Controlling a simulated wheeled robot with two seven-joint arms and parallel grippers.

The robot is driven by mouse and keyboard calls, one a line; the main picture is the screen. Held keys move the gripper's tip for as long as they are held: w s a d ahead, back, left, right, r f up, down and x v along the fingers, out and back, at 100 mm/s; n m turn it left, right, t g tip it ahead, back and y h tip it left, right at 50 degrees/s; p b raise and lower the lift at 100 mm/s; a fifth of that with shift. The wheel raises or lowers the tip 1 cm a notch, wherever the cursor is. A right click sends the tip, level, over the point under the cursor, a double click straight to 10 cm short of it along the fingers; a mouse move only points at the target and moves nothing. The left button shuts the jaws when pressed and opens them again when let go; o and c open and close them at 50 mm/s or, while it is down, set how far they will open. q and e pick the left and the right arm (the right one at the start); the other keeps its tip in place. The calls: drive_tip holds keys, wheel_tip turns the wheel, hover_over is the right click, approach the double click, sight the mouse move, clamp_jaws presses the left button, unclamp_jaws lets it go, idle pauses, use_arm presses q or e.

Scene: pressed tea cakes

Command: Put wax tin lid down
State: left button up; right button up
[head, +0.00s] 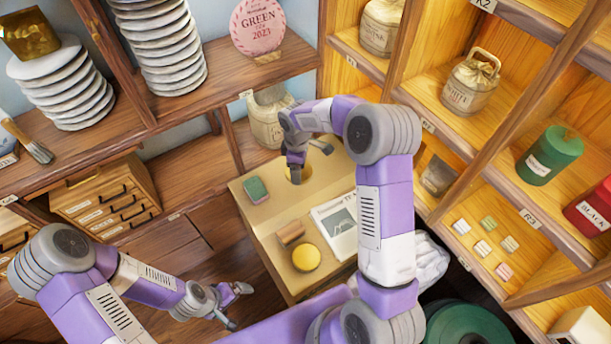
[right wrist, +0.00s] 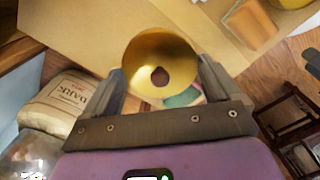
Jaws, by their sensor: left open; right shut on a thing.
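The wax tin lid (right wrist: 160,62) is a round golden disc with a dark spot in its middle, between the fingers of my right gripper (right wrist: 162,88) in the right wrist view. In the head view my right gripper (head: 296,165) is over the far part of the small table, and the lid is mostly hidden behind it. Whether the lid touches the table is hard to tell. A round yellow thing (head: 306,257), perhaps the wax tin, sits near the table's front edge. My left gripper (head: 236,305) is open and empty, left of the table and apart from it.
The small table (head: 262,225) also holds a green block (head: 256,190), a brown block (head: 290,233) and a printed sheet (head: 338,225). A tied sack (head: 268,115) stands behind it. Shelves with stacked cakes and tins rise behind and at right. The table's left front is bare.

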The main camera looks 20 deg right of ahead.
drive_tip(key=w+d+f+n+b, duration=0.25)
drive_tip(key=w+d+n, duration=0.3)
drive_tip(key=n, duration=0.35)
drive_tip(key=f, duration=0.3)
drive_tip(key=f+b, duration=0.1)
drive_tip(key=f, duration=0.2)
drive_tip(key=f+b, duration=0.1)
drive_tip(key=f, duration=0.3)
drive_tip(key=shift+w+a, duration=0.25)
drive_tip(key=shift+f, duration=0.1)
drive_tip(key=o, duration=0.6)
drive_tip(key=shift+f, duration=0.1)
drive_tip(key=shift+o, duration=0.7)
drive_tip(key=shift+r, duration=0.2)
wheel_tip(320, 180, up, 12)
drive_tip(key=p, duration=0.3)
